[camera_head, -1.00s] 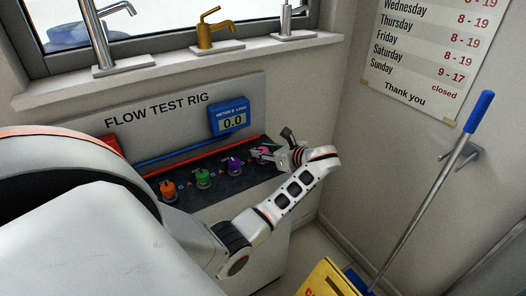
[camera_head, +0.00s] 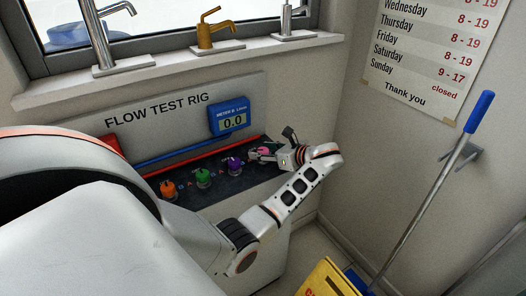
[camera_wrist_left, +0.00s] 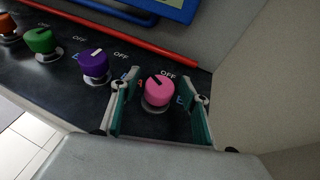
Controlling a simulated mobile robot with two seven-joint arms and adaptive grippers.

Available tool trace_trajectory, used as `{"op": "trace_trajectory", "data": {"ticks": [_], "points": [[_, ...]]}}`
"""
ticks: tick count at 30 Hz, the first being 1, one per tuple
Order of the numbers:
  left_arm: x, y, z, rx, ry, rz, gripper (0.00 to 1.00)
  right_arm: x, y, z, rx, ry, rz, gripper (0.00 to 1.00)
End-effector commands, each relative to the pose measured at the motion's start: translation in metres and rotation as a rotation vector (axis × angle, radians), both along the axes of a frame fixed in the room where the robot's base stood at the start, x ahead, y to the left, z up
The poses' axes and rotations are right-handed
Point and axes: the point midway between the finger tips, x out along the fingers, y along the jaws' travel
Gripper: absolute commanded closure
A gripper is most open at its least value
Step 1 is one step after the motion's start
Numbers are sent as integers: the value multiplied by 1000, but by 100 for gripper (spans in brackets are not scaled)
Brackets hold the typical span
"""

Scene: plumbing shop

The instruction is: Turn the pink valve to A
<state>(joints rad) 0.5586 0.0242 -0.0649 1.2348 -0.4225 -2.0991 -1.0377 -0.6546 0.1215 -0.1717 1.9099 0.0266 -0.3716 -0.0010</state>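The pink valve (camera_wrist_left: 159,92) is a round knob with a dark pointer mark on top, at the right end of a row on the dark panel (camera_wrist_left: 75,103). "OFF" is printed behind it, with a red letter at its left and a blue one at its right, both partly hidden. The mark points up and left, near OFF. My left gripper (camera_wrist_left: 160,104) is open, its green-padded fingers on either side of the knob; I cannot tell whether they touch it. In the head view the pink valve (camera_head: 264,150) is partly hidden by the left gripper (camera_head: 268,154). My right gripper is not in view.
Purple (camera_wrist_left: 95,63), green (camera_wrist_left: 41,40) and orange (camera_wrist_left: 8,27) valves stand to the left. A red pipe (camera_wrist_left: 125,37) runs behind the row. The blue meter (camera_head: 229,117) reads 0.0. A wall stands close on the right.

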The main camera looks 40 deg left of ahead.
Motion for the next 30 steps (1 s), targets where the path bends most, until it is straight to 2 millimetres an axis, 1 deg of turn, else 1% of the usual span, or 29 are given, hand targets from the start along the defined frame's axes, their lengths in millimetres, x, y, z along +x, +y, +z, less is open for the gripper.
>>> {"op": "trace_trajectory", "data": {"ticks": [4,8,18,22,27,30], "points": [[0,-3,1,0,0,-1,55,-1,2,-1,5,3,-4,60],[1,-15,6,-1,-2,-2,55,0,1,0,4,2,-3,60],[0,-78,31,-4,-2,-2,55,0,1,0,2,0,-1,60],[0,-96,39,-3,-1,-2,55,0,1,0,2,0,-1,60],[0,-109,45,-1,0,0,55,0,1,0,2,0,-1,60],[-1,-111,46,0,0,0,55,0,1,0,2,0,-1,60]]}}
